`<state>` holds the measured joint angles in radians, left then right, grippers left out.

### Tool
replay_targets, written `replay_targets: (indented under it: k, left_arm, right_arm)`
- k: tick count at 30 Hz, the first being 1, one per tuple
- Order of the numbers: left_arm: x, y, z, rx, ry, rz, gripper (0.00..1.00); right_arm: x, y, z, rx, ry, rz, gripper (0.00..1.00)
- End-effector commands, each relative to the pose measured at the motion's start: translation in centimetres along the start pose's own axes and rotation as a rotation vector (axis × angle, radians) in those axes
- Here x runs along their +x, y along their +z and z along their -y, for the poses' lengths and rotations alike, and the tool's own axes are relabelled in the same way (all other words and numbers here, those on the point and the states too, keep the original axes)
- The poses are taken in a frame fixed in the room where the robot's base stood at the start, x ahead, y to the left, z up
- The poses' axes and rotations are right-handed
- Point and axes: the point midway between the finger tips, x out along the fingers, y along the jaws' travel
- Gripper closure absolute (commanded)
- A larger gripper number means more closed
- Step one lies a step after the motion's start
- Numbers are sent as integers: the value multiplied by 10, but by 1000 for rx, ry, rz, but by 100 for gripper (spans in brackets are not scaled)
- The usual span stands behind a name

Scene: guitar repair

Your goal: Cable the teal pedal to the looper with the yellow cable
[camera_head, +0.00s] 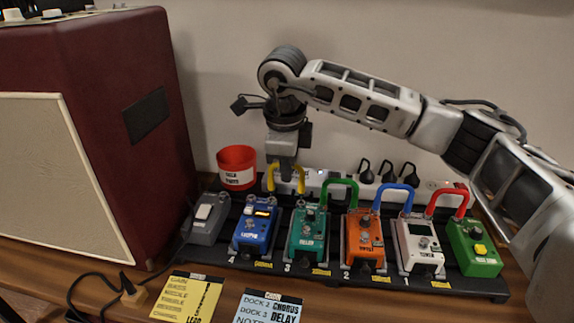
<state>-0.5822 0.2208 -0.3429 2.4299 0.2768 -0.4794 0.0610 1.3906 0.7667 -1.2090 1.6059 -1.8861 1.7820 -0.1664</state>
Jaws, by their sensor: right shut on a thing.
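The teal pedal (307,234) sits on the black pedalboard, in the slot marked 3. Left of it, in the slot marked 4, is a blue pedal (255,229) with a lit display; its small lettering is hard to read, and it may be the looper. My right gripper (287,176) points down behind these two pedals, shut on the yellow cable (271,179). The yellow cable forms a short arch, with one end near the blue pedal's top right and the other near the teal pedal's top left. I cannot tell whether either plug is seated. My left gripper is out of view.
Green (341,181), blue (396,187) and red (447,190) cables arch between the pedals to the right. A red cup (237,167) and a power strip (429,184) stand behind. A large amplifier (130,90) fills the left. Yellow (188,297) and blue (268,308) cards lie in front.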

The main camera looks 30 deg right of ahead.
Motion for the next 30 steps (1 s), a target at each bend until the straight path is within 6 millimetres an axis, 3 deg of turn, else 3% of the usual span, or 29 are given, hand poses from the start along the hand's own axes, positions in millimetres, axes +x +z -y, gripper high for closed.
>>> replay_targets:
  k: [30]
  left_arm:
    - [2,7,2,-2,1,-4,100]
  right_arm:
    - [17,0,-3,0,0,0,100]
